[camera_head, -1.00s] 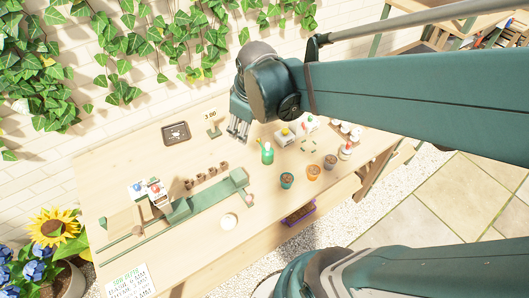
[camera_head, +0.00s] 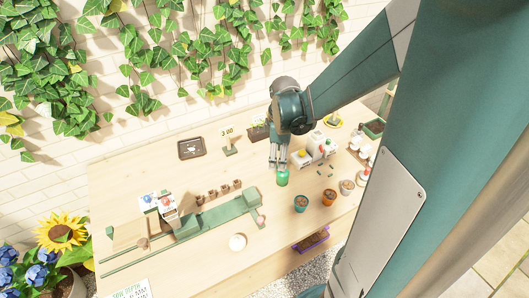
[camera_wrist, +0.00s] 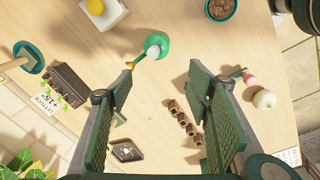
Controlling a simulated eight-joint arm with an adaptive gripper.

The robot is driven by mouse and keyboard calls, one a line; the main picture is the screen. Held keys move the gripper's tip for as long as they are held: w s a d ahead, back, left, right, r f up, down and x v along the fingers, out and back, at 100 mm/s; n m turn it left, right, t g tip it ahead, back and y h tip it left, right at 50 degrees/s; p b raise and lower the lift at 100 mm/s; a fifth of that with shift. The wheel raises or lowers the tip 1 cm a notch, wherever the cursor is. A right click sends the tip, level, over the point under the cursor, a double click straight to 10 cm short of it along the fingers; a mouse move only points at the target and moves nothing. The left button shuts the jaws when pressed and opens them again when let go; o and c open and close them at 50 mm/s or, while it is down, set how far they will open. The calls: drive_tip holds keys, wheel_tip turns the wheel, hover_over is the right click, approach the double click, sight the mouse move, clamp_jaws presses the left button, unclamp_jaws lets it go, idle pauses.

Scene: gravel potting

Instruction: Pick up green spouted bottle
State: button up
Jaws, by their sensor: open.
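The green spouted bottle (camera_head: 282,177) stands on the wooden table, just below my gripper (camera_head: 277,160) in the head view. In the wrist view the bottle (camera_wrist: 155,46) is seen from above, with a pale round cap and a yellow-tipped spout pointing left. My gripper (camera_wrist: 160,95) is open and empty there, its two green ribbed fingers wide apart. The bottle lies beyond the fingertips in that view, not clearly between them. In the head view the fingers partly overlap the bottle's top.
Small pots (camera_head: 301,203) stand right of the bottle. White boxes with a yellow and a red button (camera_head: 302,156) stand close behind it. A green rail (camera_head: 215,217) and several small brown pots (camera_head: 217,192) lie to the left. A dark tray (camera_head: 192,149) is at the back left.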

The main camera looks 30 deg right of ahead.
drive_tip(key=n+g+b, duration=0.1)
drive_tip(key=n, duration=0.1)
hover_over(283, 175)
drive_tip(key=w+d, duration=0.1)
drive_tip(key=w, duration=0.1)
wheel_tip(283, 175, down, 6)
drive_tip(key=shift+s+d+f, duration=0.1)
drive_tip(key=shift+f, duration=0.05)
drive_tip(key=shift+f, duration=1.3)
drive_tip(key=shift+f, duration=0.15)
drive_tip(key=shift+s+f+b, duration=0.1)
drive_tip(key=shift+f+b, duration=0.55)
drive_tip(key=shift+f, duration=1.8)
drive_tip(key=c, duration=1.1)
